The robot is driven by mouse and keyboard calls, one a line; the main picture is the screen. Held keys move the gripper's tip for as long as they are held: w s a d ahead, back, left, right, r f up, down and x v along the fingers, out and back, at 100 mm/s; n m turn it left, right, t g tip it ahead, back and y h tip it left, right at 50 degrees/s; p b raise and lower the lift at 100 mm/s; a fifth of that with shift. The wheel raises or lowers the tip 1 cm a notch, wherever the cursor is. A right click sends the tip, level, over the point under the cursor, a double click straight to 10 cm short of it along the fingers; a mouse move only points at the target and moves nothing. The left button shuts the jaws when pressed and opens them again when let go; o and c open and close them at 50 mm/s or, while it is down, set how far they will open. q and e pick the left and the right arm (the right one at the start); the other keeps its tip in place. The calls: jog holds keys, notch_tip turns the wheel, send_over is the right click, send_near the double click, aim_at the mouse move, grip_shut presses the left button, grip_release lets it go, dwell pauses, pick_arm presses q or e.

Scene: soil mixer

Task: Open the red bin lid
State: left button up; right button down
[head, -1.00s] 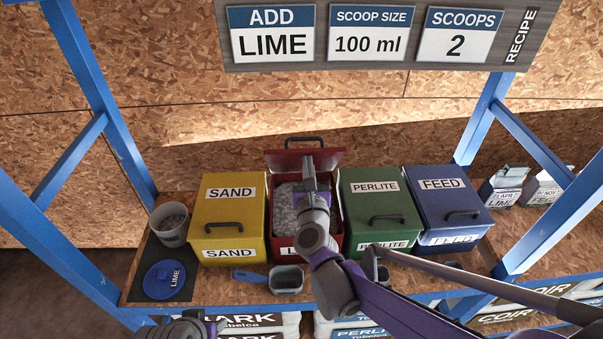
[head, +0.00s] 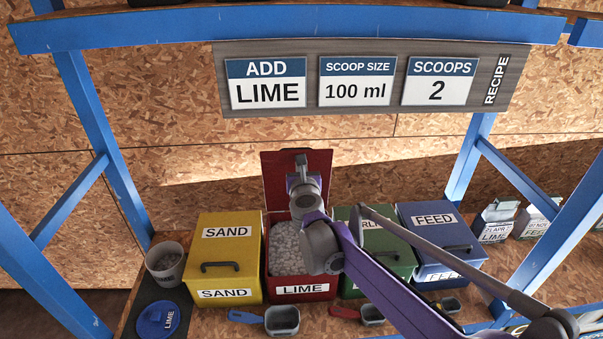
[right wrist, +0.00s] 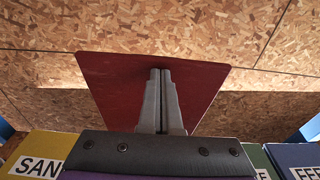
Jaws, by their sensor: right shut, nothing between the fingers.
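The red bin (head: 302,288) labelled LIME stands on the shelf between the yellow and green bins. Its red lid (head: 318,165) stands upright at the back, and pale granular contents show inside the bin. My right gripper (head: 301,160) is shut and empty in front of the lid's inner face. In the right wrist view the shut fingers (right wrist: 160,75) overlap the lid (right wrist: 110,85); whether they touch it I cannot tell. My left gripper is not in view.
The yellow SAND bin (head: 226,258) and blue FEED bin (head: 440,243) are closed; my right arm partly covers the green bin (head: 385,240). Scoops, including a grey-blue one (head: 282,320), lie in front. A bucket (head: 166,262) and blue LIME lid (head: 158,319) are at left.

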aim_at(300, 152)
jog(key=shift+w+r, duration=0.2)
jog(key=shift+w, duration=0.65)
jog(key=shift+w+r, duration=0.15)
jog(key=shift+w, duration=0.65)
jog(key=shift+s, duration=0.1)
